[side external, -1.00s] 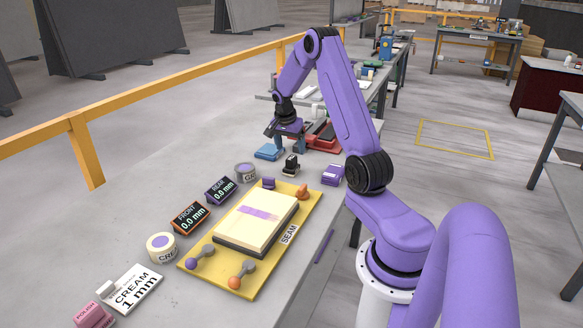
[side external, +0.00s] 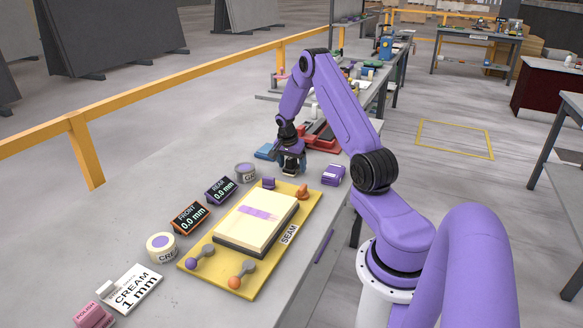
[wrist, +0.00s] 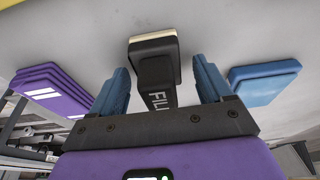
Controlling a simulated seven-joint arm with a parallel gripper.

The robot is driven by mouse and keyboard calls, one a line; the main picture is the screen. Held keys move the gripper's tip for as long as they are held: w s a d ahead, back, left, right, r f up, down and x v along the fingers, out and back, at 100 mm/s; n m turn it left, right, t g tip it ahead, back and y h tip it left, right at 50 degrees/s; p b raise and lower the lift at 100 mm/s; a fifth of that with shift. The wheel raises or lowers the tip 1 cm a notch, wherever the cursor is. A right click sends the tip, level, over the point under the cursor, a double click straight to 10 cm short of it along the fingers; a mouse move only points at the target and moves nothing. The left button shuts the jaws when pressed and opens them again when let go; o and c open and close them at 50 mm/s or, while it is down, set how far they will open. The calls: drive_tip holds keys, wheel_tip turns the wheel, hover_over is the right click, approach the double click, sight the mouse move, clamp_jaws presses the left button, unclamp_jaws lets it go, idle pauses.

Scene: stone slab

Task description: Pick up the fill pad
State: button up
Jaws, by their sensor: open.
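The fill pad (wrist: 153,48) is a black block with a pale edge and white lettering on its handle. In the wrist view it lies between the two blue fingers of my gripper (wrist: 160,66), with a gap on each side. In the side view my gripper (side external: 291,158) is low over the slab, just behind the yellow board. The fill pad (side external: 291,172) is mostly hidden under it there. My gripper is open and holds nothing.
A blue pad (wrist: 265,82) lies to the right in the wrist view, and a purple stack (wrist: 52,88) to the left. The yellow board (side external: 212,272) bears a cream slab with a purple strip. A tub (side external: 245,171) and small displays (side external: 221,190) stand along its left side.

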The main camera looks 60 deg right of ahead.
drive_tip(key=c, duration=1.3)
drive_tip(key=shift+r, duration=0.5)
wheel_tip(320, 180, up, 2)
drive_tip(key=shift+r, duration=0.1)
drive_tip(key=s+a+r, duration=0.9)
drive_tip(key=s, duration=0.1)
drive_tip(key=shift+a+r, duration=0.4)
